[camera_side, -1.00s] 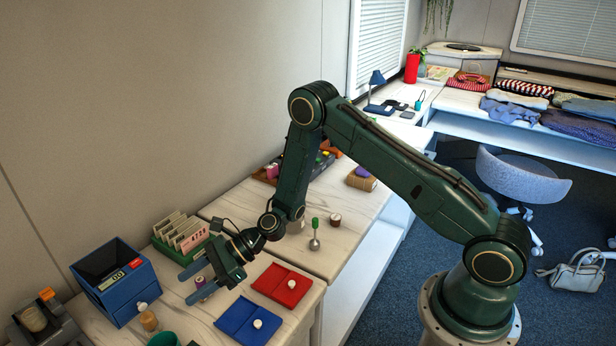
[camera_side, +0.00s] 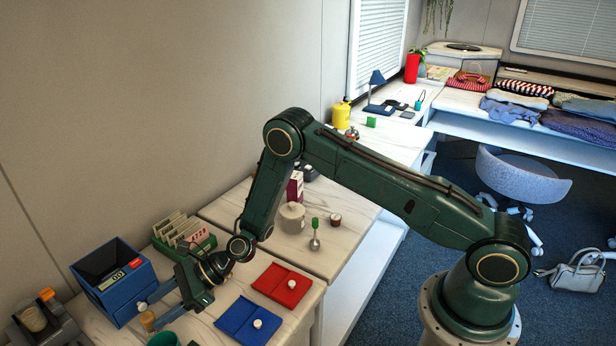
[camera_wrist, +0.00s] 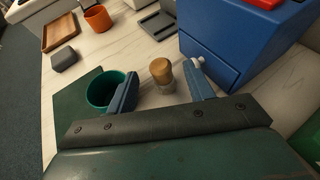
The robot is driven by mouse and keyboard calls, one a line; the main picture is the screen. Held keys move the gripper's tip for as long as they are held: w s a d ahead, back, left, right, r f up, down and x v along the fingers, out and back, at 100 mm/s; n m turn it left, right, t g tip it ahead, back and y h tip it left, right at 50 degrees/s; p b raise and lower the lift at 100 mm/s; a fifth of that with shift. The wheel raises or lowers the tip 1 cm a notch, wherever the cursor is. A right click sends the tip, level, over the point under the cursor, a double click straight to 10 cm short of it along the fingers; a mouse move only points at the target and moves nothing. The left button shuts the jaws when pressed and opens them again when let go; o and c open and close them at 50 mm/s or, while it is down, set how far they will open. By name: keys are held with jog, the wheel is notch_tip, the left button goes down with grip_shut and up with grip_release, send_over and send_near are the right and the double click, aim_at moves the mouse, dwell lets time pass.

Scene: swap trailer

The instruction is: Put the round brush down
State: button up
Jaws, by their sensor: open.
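A small round piece with a tan top and a paler, greyish lower part (camera_wrist: 162,72) stands upright on the table. It may be the round brush, but I cannot tell for sure. It also shows in the side view (camera_side: 148,321), just left of my gripper (camera_side: 163,304). In the wrist view my gripper (camera_wrist: 158,80) is open, with its blue fingers on either side of that piece and apart from it. Nothing is seen held between the fingers.
A blue drawer box (camera_side: 119,283) stands close behind the fingers. A green cup (camera_wrist: 100,94) is close to the left finger in the wrist view.

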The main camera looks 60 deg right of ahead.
aim_at(149, 315)
jog(key=shift+x, duration=2.15)
jog(key=shift+c, duration=0.4)
jog(key=c, duration=1)
jog(key=shift+r, duration=0.15)
notch_tip(149, 315, up, 20)
jog(key=shift+f, duration=0.2)
